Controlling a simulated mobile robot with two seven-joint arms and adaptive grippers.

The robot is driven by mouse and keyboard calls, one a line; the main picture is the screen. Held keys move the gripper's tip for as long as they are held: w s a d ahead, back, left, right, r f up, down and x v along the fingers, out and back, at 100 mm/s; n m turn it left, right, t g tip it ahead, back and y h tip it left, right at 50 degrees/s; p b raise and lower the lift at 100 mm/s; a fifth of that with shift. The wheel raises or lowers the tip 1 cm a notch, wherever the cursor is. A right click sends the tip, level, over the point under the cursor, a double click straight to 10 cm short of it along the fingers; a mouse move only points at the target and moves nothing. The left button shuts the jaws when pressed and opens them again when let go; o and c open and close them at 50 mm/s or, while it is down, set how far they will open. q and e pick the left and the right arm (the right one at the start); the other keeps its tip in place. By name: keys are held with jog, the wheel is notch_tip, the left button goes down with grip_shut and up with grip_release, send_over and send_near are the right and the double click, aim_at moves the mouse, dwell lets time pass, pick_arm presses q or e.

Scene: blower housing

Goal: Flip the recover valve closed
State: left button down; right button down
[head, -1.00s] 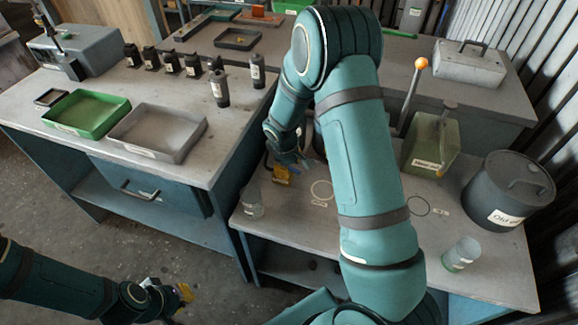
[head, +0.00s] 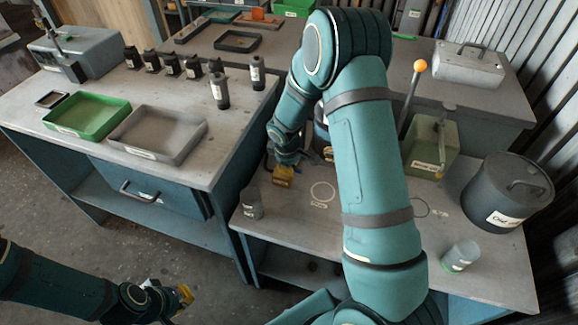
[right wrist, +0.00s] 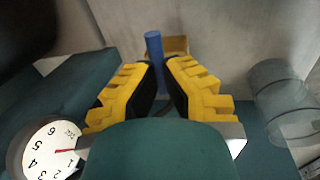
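The valve itself is not clear in the head view, where my right arm covers much of that bench. In the right wrist view a blue rod-like handle (right wrist: 153,55) stands between my right gripper's yellow fingertips (right wrist: 160,66). The gap is narrow; whether the fingers press on the handle is unclear. A brass-coloured block (right wrist: 177,46) shows behind it, and a white dial gauge (right wrist: 50,152) is at lower left. In the head view the right gripper (head: 283,172) is low over the right bench. My left gripper (head: 184,294) is at the bottom left, away from the benches, its opening unclear.
On the right bench (head: 300,222) stand a small jar (head: 251,204), a green container (head: 431,147), a dark drum (head: 507,193) and a clear cup (head: 461,257). An orange-knobbed lever (head: 420,65) rises behind my arm. The left bench holds a green tray (head: 88,134) and a grey tray (head: 196,144).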

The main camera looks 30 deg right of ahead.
jog(key=shift+f+n, duration=0.1)
jog(key=shift+n, duration=0.3)
jog(key=c, duration=1)
grip_release()
jog(key=shift+d, duration=0.1)
notch_tip(320, 180, up, 12)
jog(key=s+a, duration=0.1)
jog(key=a, duration=0.1)
jog(key=shift+s, duration=0.25)
jog(key=shift+d+f, duration=0.1)
jog(key=shift+f, duration=0.05)
